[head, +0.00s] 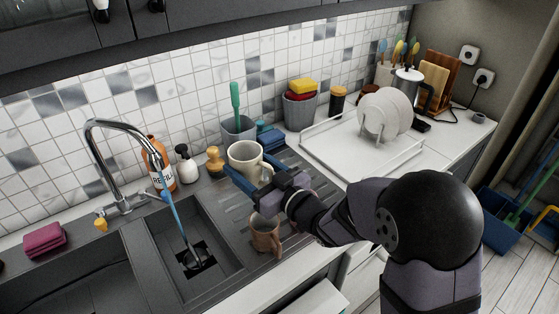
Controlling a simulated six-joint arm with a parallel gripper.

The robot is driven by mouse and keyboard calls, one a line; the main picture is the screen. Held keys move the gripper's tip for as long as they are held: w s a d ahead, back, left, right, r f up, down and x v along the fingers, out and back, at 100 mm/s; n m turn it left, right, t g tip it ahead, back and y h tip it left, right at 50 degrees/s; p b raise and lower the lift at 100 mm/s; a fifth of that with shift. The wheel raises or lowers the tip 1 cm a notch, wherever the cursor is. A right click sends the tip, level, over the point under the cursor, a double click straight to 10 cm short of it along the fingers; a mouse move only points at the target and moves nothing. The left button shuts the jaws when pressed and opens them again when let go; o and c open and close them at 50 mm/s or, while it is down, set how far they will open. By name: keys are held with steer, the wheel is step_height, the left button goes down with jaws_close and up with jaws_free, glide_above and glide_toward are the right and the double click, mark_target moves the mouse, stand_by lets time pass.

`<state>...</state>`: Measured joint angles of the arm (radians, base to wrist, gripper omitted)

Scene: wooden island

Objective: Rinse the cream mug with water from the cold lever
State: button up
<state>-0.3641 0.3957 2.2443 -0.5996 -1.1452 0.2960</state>
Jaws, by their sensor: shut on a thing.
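The cream mug (244,153) is upright over the ribbed drainboard, right of the sink bowl. My gripper (256,174) is shut on it, with blue fingers at its near side. The fingers hide the mug's lower part, so I cannot tell whether it touches the board. The chrome tap (100,150) arches over the sink. A blue stream of water (180,225) runs from its spout into the right bowl (222,262), down to the drain. A small blue lever (143,197) shows on the tap's right, and an orange one (100,224) on its left.
A brown mug (266,236) stands on the drainboard below my gripper. A refill bottle (158,165), a white pump bottle (186,166) and a wooden-topped brush (214,160) line the wall. A white rack (335,155) with plates stands at the right. The right bowl is otherwise clear.

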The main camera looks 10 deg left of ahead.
steer(key=shift+g+y, duration=0.3)
steer(key=s+a, duration=0.1)
steer(key=s+a+r, duration=0.1)
steer(key=shift+s+a+r, duration=0.1)
steer(key=shift+s+a, duration=0.2)
steer(key=shift+s, duration=0.1)
steer(key=s+a+f, duration=0.3)
steer(key=s+f, duration=0.3)
steer(key=s+a+f+n+g+b, duration=0.1)
steer(key=s+a+f, duration=0.3)
steer(key=s+f, duration=0.1)
steer(key=shift+s+a+f+y+b, duration=0.15)
steer(key=shift+s+f+y+b, duration=0.2)
steer(key=shift+f, duration=0.55)
steer(key=shift+w+a, duration=0.1)
steer(key=w+d+b+x, duration=0.1)
steer(key=w+b+x, duration=0.1)
steer(key=x, duration=1.2)
steer(key=shift+w+b, duration=0.3)
steer(key=shift+b, duration=0.15)
steer(key=shift+f, duration=0.1)
steer(key=shift+w, duration=0.1)
